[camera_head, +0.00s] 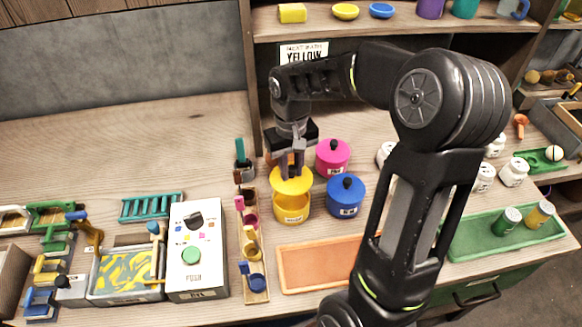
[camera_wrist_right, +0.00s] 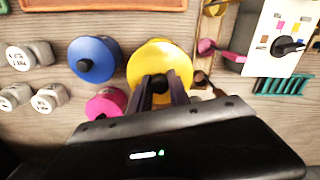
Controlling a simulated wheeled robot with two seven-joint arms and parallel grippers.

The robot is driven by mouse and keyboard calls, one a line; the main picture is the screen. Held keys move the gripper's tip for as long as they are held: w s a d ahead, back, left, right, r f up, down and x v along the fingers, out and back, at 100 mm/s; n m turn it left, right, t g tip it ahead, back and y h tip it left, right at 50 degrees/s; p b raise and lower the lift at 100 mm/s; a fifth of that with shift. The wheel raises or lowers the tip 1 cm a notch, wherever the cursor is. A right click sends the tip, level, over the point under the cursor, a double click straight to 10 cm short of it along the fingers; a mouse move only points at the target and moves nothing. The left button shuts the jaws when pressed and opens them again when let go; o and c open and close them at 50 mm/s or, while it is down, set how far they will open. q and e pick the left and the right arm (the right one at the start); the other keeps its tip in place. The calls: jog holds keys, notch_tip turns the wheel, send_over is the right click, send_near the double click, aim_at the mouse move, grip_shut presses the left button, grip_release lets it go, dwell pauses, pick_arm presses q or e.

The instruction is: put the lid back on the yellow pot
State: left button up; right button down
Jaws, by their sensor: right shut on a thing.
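The yellow pot (camera_head: 291,212) stands on the bench beside a pink pot and a blue pot. The yellow lid (camera_head: 289,186) is at the pot's mouth, toward its far side, and the pot's front rim shows below it. My right gripper (camera_head: 291,170) points down over the lid and is shut on its knob. In the right wrist view, the fingers (camera_wrist_right: 160,85) close on the dark knob of the lid (camera_wrist_right: 174,66), and some yellow of the pot shows past the lid's edge. Whether the lid touches the rim, I cannot tell. My left gripper is not in view.
The pink pot (camera_head: 333,156) and blue pot (camera_head: 346,196), both lidded, stand close on the right. A rack with coloured scoops (camera_head: 254,270) is close on the left, beside a white push-button box (camera_head: 199,284). An orange tray (camera_head: 318,264) lies in front.

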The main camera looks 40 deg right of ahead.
jog(key=shift+f+b, duration=2.3)
jog(key=shift+f, duration=0.9)
jog(key=shift+f, duration=0.1)
jog(key=c, duration=0.7)
grip_release()
jog(key=shift+o, duration=0.2)
jog(key=shift+r+p, duration=2.5)
jog(key=shift+r, duration=1)
jog(key=shift+c, duration=0.5)
